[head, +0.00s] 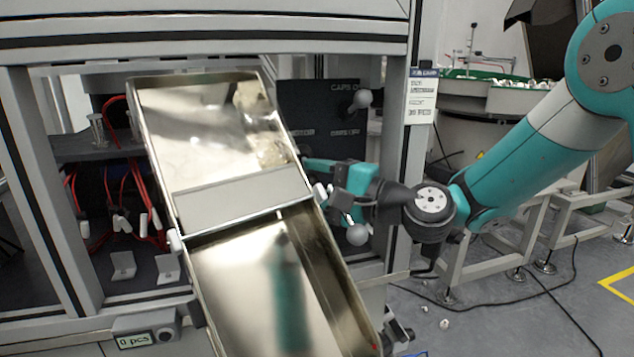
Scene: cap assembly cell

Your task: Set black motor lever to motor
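A black panel (318,98) with white lettering stands behind the metal tray. Its top line starts with "CAPS"; a lower word at its left looks like "MOTOR". A grey ball knob (362,98) shows at the panel's right edge. A second grey ball knob (356,235) shows lower, just below my gripper. The black motor lever itself cannot be told apart for sure, and its setting does not show. My gripper (322,178) reaches left in front of the panel's lower part, beside the tray's right edge. Its fingers are partly hidden, and contact with a lever cannot be seen.
A tilted shiny metal tray (246,190) fills the middle, close to my gripper. A grey frame post (394,140) with a white label (422,96) stands right of the panel. A counter reading "0 pcs" (134,340) sits at lower left. Cables lie on the floor at right.

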